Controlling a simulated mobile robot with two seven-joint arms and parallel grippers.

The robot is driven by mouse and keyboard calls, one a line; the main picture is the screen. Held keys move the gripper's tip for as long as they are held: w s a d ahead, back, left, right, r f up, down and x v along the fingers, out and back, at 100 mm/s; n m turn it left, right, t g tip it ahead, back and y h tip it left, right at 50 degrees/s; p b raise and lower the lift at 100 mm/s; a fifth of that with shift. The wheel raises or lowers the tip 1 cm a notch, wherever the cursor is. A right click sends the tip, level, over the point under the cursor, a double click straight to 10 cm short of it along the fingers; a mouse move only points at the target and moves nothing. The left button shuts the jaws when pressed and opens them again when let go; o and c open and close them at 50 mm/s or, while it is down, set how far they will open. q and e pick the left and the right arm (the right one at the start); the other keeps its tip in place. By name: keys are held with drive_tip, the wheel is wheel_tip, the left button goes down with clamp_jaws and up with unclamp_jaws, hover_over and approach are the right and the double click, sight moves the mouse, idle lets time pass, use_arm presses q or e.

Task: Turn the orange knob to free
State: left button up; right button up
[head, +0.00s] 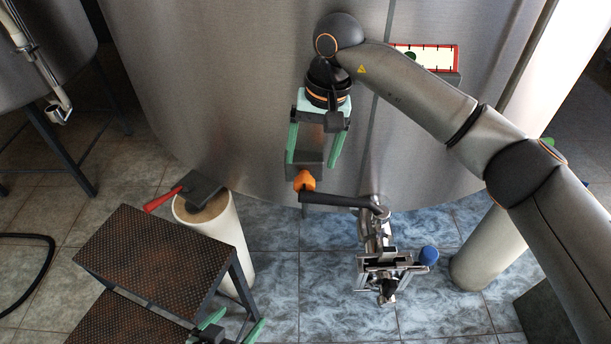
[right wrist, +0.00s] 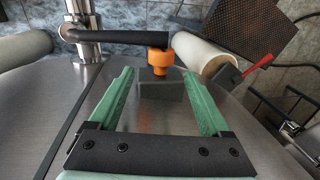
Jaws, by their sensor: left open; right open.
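The orange knob (head: 304,181) sits at the front of a grey block (head: 299,167) on the tank wall, close to the end of a black lever handle (head: 340,200). In the right wrist view the knob (right wrist: 160,60) lies just beyond and between my fingertips. My right gripper (head: 312,162) is open and empty, its green fingers spread either side of the grey block, short of the knob. It also shows in the right wrist view (right wrist: 158,76). My left gripper (head: 234,327) is open and low at the bottom edge, partly cut off, far from the knob.
A steel valve with a blue knob (head: 429,256) stands below the lever. A rusty-topped step stand (head: 150,255) and a white post with a red-handled tool (head: 163,199) are at left. A red-framed gauge (head: 432,57) is on the tank wall. Blue tiled floor lies between.

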sight(306, 176)
drive_tip(key=f, duration=0.4)
drive_tip(key=a+f, duration=0.1)
drive_tip(key=f, duration=0.1)
drive_tip(key=shift+a+f, duration=0.1)
drive_tip(key=shift+f, duration=0.15)
clamp_jaws()
idle(0.4)
